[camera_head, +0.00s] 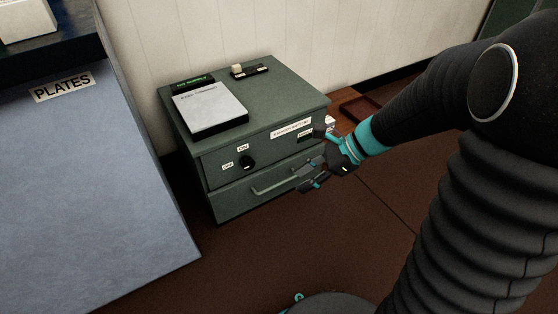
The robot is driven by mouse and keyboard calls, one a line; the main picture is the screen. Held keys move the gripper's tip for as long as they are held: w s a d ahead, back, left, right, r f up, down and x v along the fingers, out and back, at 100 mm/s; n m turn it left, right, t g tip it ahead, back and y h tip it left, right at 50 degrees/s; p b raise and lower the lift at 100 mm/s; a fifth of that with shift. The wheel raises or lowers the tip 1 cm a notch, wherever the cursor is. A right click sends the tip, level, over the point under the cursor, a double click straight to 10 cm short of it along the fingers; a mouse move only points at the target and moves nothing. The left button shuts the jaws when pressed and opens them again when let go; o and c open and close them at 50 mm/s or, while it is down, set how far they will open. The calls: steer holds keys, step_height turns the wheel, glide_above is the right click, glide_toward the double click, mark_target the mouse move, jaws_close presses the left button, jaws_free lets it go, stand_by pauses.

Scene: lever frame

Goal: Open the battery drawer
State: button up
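A dark green metal cabinet (232,150) stands against the wall. The battery drawer (235,197) is its lower front panel and looks closed, flush with the front. A grey bar handle (275,186) runs across the drawer front. My gripper (313,160) is at the right end of the handle, with its fingers spread apart, one above the bar and one below. Part of the drawer's right side is hidden behind my gripper. I cannot tell whether a finger touches the bar.
A black knob (248,162) with OFF and ON labels sits above the drawer. A pale pad (210,106) and a small switch (237,69) are on the cabinet top. A blue-grey PLATES unit (95,180) stands left. Brown floor (300,240) in front is clear.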

steer(key=w+a+f+m+y, duration=0.1)
steer(key=w+f+m+y, duration=0.2)
steer(key=w+f+m, duration=0.35)
steer(key=m+t+b, duration=0.3)
steer(key=m+t, duration=0.6)
steer(key=m, duration=1.1)
glide_toward(278, 184)
steer(key=shift+y, duration=0.4)
steer(key=x, duration=0.6)
steer(key=f+x, duration=0.1)
steer(key=x, duration=0.3)
steer(key=shift+w+d+f+b, duration=0.1)
steer(key=shift+f+b, duration=0.05)
steer(key=shift+b, duration=0.2)
jaws_close()
